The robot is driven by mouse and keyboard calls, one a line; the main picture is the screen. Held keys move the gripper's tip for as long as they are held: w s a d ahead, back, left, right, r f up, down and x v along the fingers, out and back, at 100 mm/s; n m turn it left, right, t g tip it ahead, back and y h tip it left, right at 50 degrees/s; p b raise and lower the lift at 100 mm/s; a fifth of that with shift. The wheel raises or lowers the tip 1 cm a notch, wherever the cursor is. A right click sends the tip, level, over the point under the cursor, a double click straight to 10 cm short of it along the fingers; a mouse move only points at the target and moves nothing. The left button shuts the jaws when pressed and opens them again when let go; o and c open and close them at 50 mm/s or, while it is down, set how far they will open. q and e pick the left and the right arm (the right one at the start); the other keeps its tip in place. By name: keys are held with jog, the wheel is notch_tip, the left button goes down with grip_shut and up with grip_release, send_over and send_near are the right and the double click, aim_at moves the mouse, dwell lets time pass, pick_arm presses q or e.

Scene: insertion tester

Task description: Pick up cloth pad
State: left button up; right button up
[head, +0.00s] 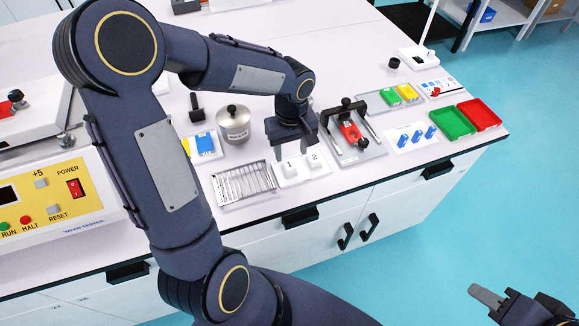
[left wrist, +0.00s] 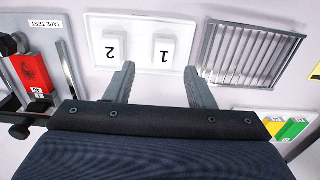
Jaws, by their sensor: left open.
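Two small white blocks, which seem to be the cloth pads, sit side by side on a white tray (head: 304,182). They are the pad marked 1 (head: 290,170) and the pad marked 2 (head: 314,160). My left gripper (head: 291,142) is above and just behind the tray. In the left wrist view its open fingers (left wrist: 160,68) point at the pad marked 1 (left wrist: 164,50), with nothing between them. The pad marked 2 (left wrist: 111,48) lies to the left there, beyond the left finger. My right gripper (head: 490,298) is partly in view at the lower right, away from the bench.
A slotted metal rack (head: 243,184) lies left of the tray. A fixture with a red block (head: 350,131) stands right of it. A steel pot (head: 233,123) is behind. Green (head: 451,124) and red (head: 479,114) trays are near the right edge.

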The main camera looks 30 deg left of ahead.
aim_at(289, 164)
pick_arm(q)
jog(key=f, duration=0.4)
jog(key=shift+s+a+f, duration=0.1)
jog(key=shift+s+f, duration=0.15)
jog(key=shift+f, duration=0.15)
jog(key=c, duration=1.1)
jog(key=shift+o, duration=0.2)
jog(key=shift+r, duration=0.15)
jog(key=shift+r, duration=0.55)
jog(key=s+d+r, duration=0.2)
jog(key=s+r, duration=0.4)
jog(key=s+d+r, duration=0.2)
jog(key=s+r, duration=0.3)
jog(key=s, duration=0.2)
jog(key=shift+d+r, duration=0.35)
jog(key=shift+d, duration=0.05)
